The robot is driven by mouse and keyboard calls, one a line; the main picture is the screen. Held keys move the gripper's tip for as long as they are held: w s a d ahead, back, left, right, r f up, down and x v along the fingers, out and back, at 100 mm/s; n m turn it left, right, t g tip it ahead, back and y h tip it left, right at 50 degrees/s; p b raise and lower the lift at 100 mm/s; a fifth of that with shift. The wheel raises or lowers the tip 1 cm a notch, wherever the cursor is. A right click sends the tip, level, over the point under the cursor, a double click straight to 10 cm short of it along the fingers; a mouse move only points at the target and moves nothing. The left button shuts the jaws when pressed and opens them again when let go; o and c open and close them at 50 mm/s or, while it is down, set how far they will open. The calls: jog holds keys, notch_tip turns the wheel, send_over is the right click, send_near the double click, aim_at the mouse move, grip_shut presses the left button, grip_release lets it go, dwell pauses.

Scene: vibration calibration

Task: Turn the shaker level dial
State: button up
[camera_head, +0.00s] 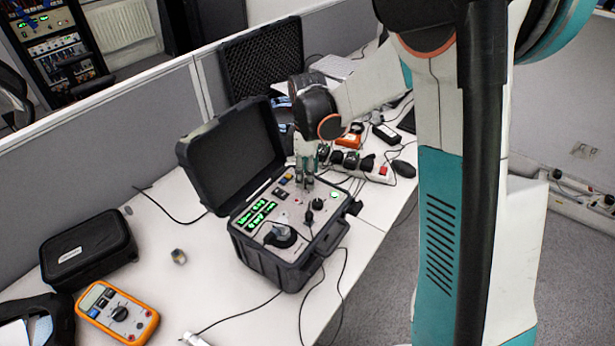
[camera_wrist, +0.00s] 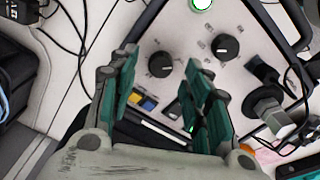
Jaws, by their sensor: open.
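The shaker is a black case (camera_head: 262,262) standing open on the white table, with a light panel and green lit displays (camera_head: 255,215). Two black round dials show on the panel in the wrist view, one nearer the middle (camera_wrist: 160,64) and one to its right (camera_wrist: 226,47). I cannot read their labels, so I cannot tell which is the level dial. My gripper (camera_head: 304,182) points down over the back part of the panel. In the wrist view its teal fingers (camera_wrist: 158,62) are apart, with the middle dial appearing between their tips. Nothing is held; contact is not visible.
The raised case lid (camera_head: 232,150) stands left of my gripper. A power strip (camera_head: 370,168) with plugs lies behind. Loose cables run beside the case. An orange multimeter (camera_head: 118,312) and a black pouch (camera_head: 88,248) lie left. Table between them and the case is mostly clear.

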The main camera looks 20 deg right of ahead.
notch_tip(320, 180, up, 10)
dwell(0.4)
jog(key=shift+f, duration=0.1)
jog(key=s+r+m+t, duration=0.3)
jog(key=s+m, duration=0.3)
jog(key=s, duration=0.5)
jog(key=s+r+m+t, duration=0.3)
jog(key=s+m, duration=0.3)
jog(key=s, duration=0.6)
jog(key=shift+t, duration=0.6)
dwell(1.6)
